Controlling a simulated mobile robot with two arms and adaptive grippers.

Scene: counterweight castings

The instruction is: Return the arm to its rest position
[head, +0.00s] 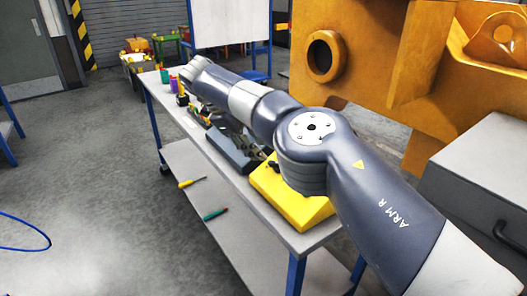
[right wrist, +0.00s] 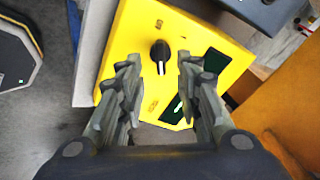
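My right arm, marked ARM R, reaches in from the lower right of the head view and over the cart. Its gripper (head: 264,157) is partly hidden by the arm there, near a yellow control box (head: 289,205). In the right wrist view the right gripper (right wrist: 157,66) is open, with a clear gap between its fingers and nothing held. The yellow box (right wrist: 205,47) lies beyond the fingertips, and its black knob (right wrist: 160,56) shows in the gap, apart from both fingers. My left gripper is not in view.
The box stands on a grey-topped cart (head: 265,222) with blue legs, beside a dark grey case (head: 231,152). A large orange casting (head: 370,60) stands behind. A grey cabinet (head: 480,180) is at right. Screwdrivers lie on the lower shelf. The floor at left is mostly clear.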

